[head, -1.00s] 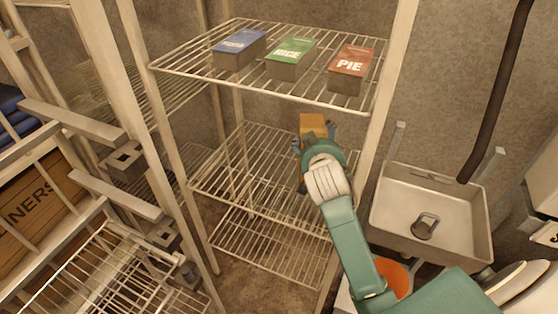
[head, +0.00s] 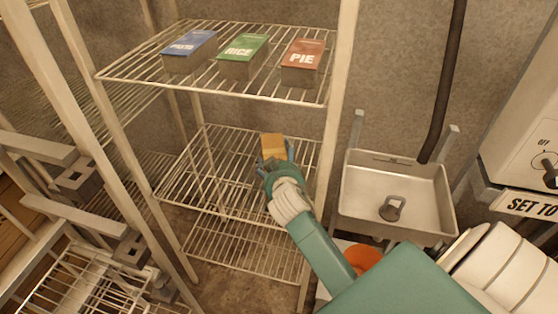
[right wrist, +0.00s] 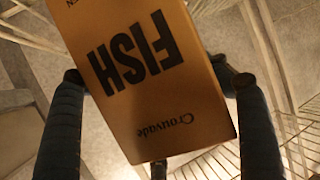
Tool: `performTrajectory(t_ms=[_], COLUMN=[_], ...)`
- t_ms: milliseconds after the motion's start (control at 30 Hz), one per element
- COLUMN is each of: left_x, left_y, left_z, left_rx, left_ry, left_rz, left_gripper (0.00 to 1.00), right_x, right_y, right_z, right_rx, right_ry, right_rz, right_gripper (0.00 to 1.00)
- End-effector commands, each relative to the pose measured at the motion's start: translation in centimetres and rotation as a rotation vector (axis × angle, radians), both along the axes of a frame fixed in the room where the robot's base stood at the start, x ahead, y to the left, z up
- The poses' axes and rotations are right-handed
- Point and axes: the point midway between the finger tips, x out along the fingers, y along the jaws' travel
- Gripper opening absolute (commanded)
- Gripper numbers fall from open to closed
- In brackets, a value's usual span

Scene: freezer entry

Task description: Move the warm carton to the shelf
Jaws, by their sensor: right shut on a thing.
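An orange-yellow carton (head: 273,146) is at my right gripper (head: 274,162), over the middle wire shelf (head: 215,165). In the right wrist view the carton (right wrist: 145,75) reads "FISH" and sits between the two fingers of the gripper (right wrist: 158,100), which is shut on it. Whether the carton touches the middle shelf I cannot tell. On the top wire shelf (head: 130,73) stand a blue carton (head: 190,52), a green "RICE" carton (head: 243,57) and a red "PIE" carton (head: 302,64) in a row. My left gripper is not in view.
A metal sink (head: 395,195) hangs on the wall right of the rack, with a dark hose (head: 446,85) above. A rack post (head: 335,130) stands close to my right arm. An orange round thing (head: 363,258) is low beside it. A control box (head: 525,130) is at far right.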

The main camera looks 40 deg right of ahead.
Motion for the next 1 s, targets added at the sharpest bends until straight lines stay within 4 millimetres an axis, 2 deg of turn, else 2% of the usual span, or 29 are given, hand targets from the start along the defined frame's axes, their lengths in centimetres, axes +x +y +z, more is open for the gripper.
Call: performTrajectory(t_ms=[133,167,233,467,667,1000], left_x=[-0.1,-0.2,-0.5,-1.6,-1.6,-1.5], left_y=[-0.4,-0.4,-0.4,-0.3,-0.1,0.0], left_z=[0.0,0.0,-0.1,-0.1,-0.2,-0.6], left_rx=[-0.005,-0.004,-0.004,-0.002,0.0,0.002], left_ry=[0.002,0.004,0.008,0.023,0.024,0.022], left_rz=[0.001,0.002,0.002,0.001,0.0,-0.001], left_gripper=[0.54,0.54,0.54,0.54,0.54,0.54], right_x=[0.1,0.0,0.0,0.0,-0.7,-6.1], right_y=[0.0,0.0,0.0,0.0,0.5,3.5], right_z=[0.4,-0.1,-0.1,0.0,0.2,2.7], right_rx=[-0.002,0.0,0.0,0.0,0.001,0.004], right_ry=[-0.007,0.002,0.002,0.002,0.002,0.001], right_rz=[0.001,0.0,0.0,0.0,0.001,0.001], right_gripper=[0.19,0.82,0.96,0.96,0.96,0.96])
